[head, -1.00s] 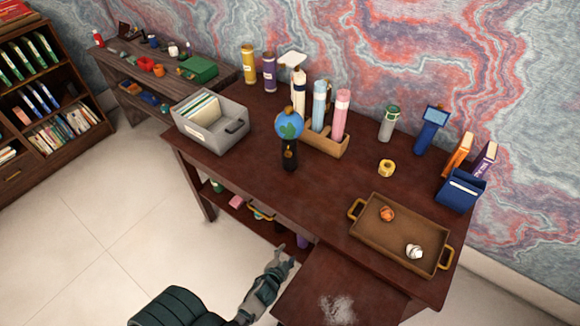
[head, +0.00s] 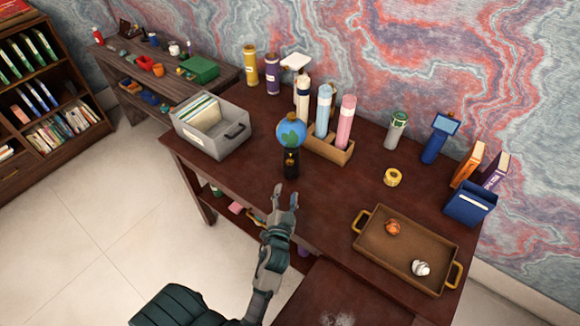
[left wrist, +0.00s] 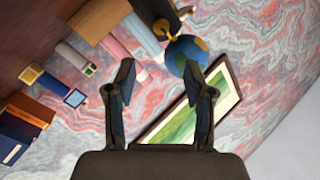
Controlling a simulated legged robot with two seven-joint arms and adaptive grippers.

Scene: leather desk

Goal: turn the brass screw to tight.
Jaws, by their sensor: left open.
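A small blue-and-green globe (head: 291,132) stands upright on a black stand (head: 291,171) near the desk's front edge. The brass screw (head: 290,161) shows as a small gold spot on the front of the stand. In the left wrist view the globe (left wrist: 187,52) and a brass piece, seemingly the screw (left wrist: 163,28), lie beyond the fingers, tilted in the picture. My left gripper (head: 286,192) is open and empty, just in front of and below the stand, apart from it. It also shows in the left wrist view (left wrist: 163,80). My right gripper is not in view.
A grey file box (head: 210,139) stands left of the globe. A wooden holder (head: 330,149) with coloured tubes is close behind it. A yellow tape roll (head: 393,177) and a brown tray (head: 405,252) are to the right. Desk between globe and tray is clear.

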